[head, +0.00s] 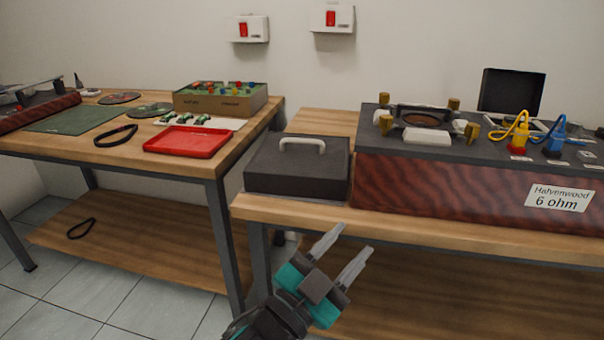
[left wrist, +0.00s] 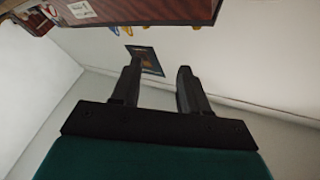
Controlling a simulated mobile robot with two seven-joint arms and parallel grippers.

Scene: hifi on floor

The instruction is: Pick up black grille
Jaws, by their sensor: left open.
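A black square panel (head: 511,92), which looks like the black grille, stands upright near the wall behind the speaker cabinet. Its lower edge is partly hidden. My left gripper (head: 342,252) is open and empty, in front of the right bench's front edge, well to the left of the panel and nearer to me. The left wrist view shows the open fingers (left wrist: 159,68) with nothing between them. A dark square with a brownish middle (left wrist: 150,63) shows beyond the fingertips there; I cannot tell whether it is the same panel. My right gripper is not in view.
The wood-sided speaker cabinet (head: 440,188) has a round driver (head: 422,120), yellow and blue plugs on top. A dark box with a white handle (head: 297,167) stands left of it. The left bench holds a red tray (head: 187,141) and a parts box (head: 221,99).

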